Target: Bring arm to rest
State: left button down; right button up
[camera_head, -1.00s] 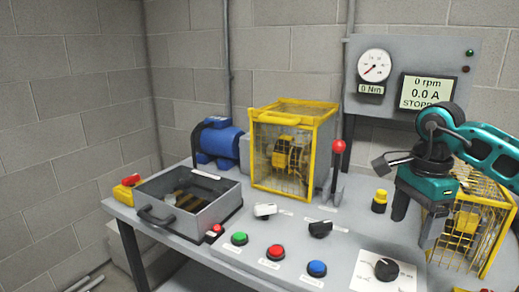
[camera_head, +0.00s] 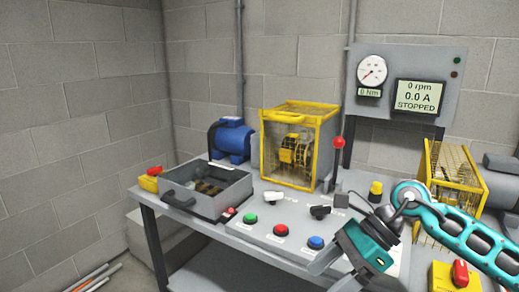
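My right arm, teal and dark grey, comes in from the right edge. Its gripper (camera_head: 324,276) points down and left over the front edge of the grey bench (camera_head: 205,229). The two grey fingers stand apart with nothing visible between them. The gripper is to the right of and in front of the blue button (camera_head: 316,242). The arm hides part of the bench's right side, including where the dial plate was seen. My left arm and gripper are not in view.
A red-knobbed lever (camera_head: 337,162) stands beside the yellow cage guard (camera_head: 263,150). An open grey box (camera_head: 237,184) sits on the left. A red-and-yellow switch box (camera_head: 441,276) is at lower right. The display (camera_head: 420,95) reads 0 rpm, 0.0 A, STOPPED.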

jog(key=s+a+r+m+t+y+p, duration=0.1)
jog(key=a+r+m+t+y, duration=0.15)
jog(key=a+m+y, duration=0.45)
jog(key=s+a+r+m+t+y, duration=0.1)
jog(key=a+m+t+y, duration=0.25)
jog(key=m, duration=0.45)
jog(key=s+d+f+m+t+h+p, duration=0.1)
jog(key=d+f+m+t+h, duration=0.55)
jog(key=m, duration=0.75)
jog(key=d+f+m+t+h+p, duration=0.1)
jog(key=d+f+m+t+h, duration=0.5)
jog(key=m, duration=0.8)
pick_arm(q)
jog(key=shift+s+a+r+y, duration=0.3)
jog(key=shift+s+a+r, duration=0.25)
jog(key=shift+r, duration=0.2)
pick_arm(e)
jog(key=s+d+f+m+g+h, duration=0.2)
jog(key=s+f+m+g, duration=0.1)
jog(key=s+f+m, duration=0.1)
jog(key=s+d+f+m+g+h, duration=0.2)
jog(key=s+f+m+g, duration=0.1)
jog(key=s+f, duration=0.4)
jog(key=shift+f+m+h, duration=0.3)
jog(key=shift+f+m, duration=0.4)
jog(key=shift+f, duration=0.25)
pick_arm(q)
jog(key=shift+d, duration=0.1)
